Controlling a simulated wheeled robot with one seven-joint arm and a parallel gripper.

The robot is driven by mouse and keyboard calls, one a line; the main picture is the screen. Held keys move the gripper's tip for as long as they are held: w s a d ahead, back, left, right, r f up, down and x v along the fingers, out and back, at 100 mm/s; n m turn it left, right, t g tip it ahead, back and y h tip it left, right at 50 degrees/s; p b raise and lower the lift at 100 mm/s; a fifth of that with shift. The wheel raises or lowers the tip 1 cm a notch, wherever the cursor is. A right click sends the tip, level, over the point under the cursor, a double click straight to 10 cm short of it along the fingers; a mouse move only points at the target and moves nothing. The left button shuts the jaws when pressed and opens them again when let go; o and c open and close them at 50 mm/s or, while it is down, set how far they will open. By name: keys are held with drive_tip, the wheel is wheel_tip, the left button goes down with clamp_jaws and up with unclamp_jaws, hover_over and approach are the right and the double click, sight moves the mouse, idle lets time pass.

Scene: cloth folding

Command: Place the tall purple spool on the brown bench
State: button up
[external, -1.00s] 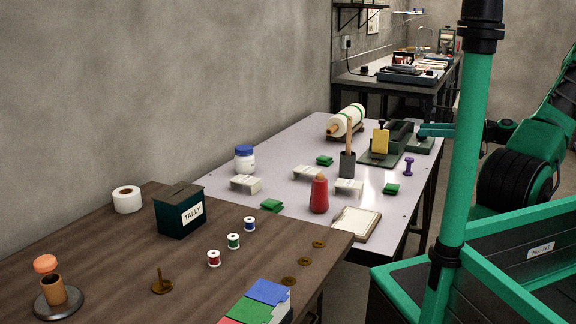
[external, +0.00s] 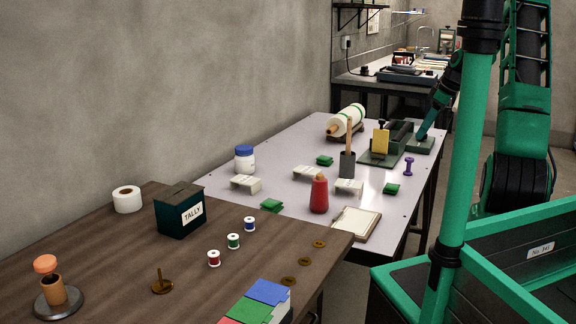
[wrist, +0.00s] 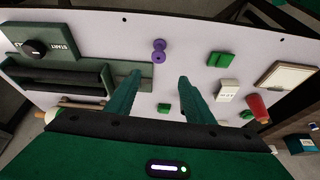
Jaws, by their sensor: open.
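The tall purple spool (external: 408,167) stands upright on the pale table (external: 290,150), near its right edge. In the wrist view the purple spool (wrist: 159,50) shows ahead of the fingertips, in line with the gap between them and not touched. My gripper (wrist: 157,85) is open and empty above the table. In the external view my gripper (external: 421,136) points downward, behind the spool and over the far right part of the table. The brown bench (external: 110,235) is at the front left, lower in the picture than the pale table.
On the bench stand a TALLY box (external: 180,211), small red, green and blue spools (external: 233,241), a spindle (external: 161,283) and a tape roll (external: 127,199). The pale table holds a green machine (external: 392,143), a red bottle (external: 319,194), a clipboard (external: 356,222) and green pads (external: 391,188).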

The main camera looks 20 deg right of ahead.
drive_tip(key=r, duration=0.1)
approach(406, 158)
drive_tip(key=s+f, duration=0.1)
drive_tip(key=x, duration=0.3)
drive_tip(key=d+x, duration=0.1)
drive_tip(key=x, duration=0.7)
drive_tip(key=shift+d+f, duration=0.2)
drive_tip(key=c, duration=1.2)
drive_tip(key=shift+r, duration=0.45)
drive_tip(key=r, duration=0.3)
drive_tip(key=shift+s+a+r, duration=0.1)
drive_tip(key=shift+a+r, duration=0.2)
drive_tip(key=shift+r, duration=0.1)
drive_tip(key=s+a+r, duration=0.3)
drive_tip(key=a+r, duration=0.3)
drive_tip(key=a, duration=0.4)
drive_tip(key=shift+a+r, duration=0.25)
drive_tip(key=shift+a, duration=0.05)
